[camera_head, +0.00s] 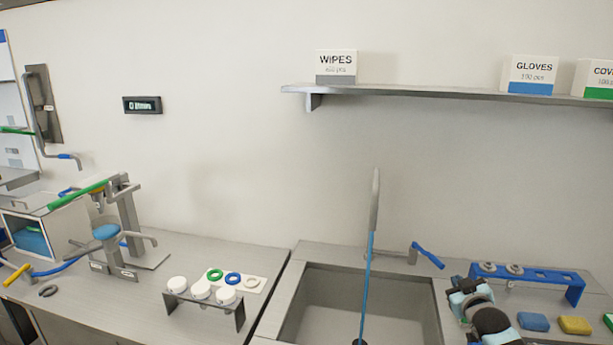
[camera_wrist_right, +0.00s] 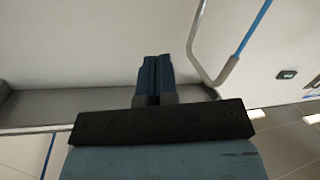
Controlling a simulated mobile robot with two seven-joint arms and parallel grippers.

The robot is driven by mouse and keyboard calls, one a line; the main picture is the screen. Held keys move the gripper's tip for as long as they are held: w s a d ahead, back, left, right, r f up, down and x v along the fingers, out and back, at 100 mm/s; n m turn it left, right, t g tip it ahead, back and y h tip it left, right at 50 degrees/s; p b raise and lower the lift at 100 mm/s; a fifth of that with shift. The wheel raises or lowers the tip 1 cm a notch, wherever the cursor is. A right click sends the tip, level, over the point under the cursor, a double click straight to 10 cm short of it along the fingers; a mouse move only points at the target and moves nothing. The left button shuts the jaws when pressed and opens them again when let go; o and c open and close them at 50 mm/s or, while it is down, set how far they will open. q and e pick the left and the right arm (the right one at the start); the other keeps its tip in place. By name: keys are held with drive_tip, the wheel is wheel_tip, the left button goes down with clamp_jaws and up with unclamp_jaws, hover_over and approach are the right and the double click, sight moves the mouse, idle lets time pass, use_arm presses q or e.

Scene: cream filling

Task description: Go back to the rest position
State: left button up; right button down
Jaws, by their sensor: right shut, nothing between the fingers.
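My right gripper (camera_head: 466,288) is at the lower right in the head view, in front of the blue rack (camera_head: 530,273) and beside the right edge of the sink (camera_head: 365,290). Its arm comes up from the bottom edge. In the right wrist view the two dark blue fingers of my right gripper (camera_wrist_right: 156,75) are together, with nothing between them. My left gripper is in neither view.
A blue sponge (camera_head: 533,321) and a yellow sponge (camera_head: 575,325) lie right of my right arm. A tall faucet (camera_head: 374,205) rises at the sink. White-capped jars (camera_head: 201,290) stand in a rack on the left counter. A shelf (camera_head: 430,93) hangs above.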

drive_tip(key=shift+g+y, duration=0.8)
drive_tip(key=shift+g, duration=0.1)
drive_tip(key=s+a+f, duration=0.2)
drive_tip(key=s+f, duration=0.2)
drive_tip(key=s+a+f, duration=0.3)
drive_tip(key=s+f, duration=0.1)
drive_tip(key=s+a+f, duration=0.2)
drive_tip(key=s+f, duration=0.2)
drive_tip(key=shift+s+a+f, duration=0.1)
drive_tip(key=shift+a, duration=0.05)
drive_tip(key=s+a+f+g, duration=0.1)
drive_tip(key=s+a+f, duration=0.2)
drive_tip(key=s, duration=0.7)
drive_tip(key=s+a+f+g+y, duration=0.1)
drive_tip(key=s+a+f, duration=0.2)
drive_tip(key=s, duration=0.7)
drive_tip(key=s+a+f+g+y, duration=0.1)
drive_tip(key=s+a+f, duration=0.2)
drive_tip(key=s+a, duration=0.3)
drive_tip(key=s, duration=0.5)
drive_tip(key=shift+m+g, duration=0.3)
drive_tip(key=shift+s+f, duration=0.1)
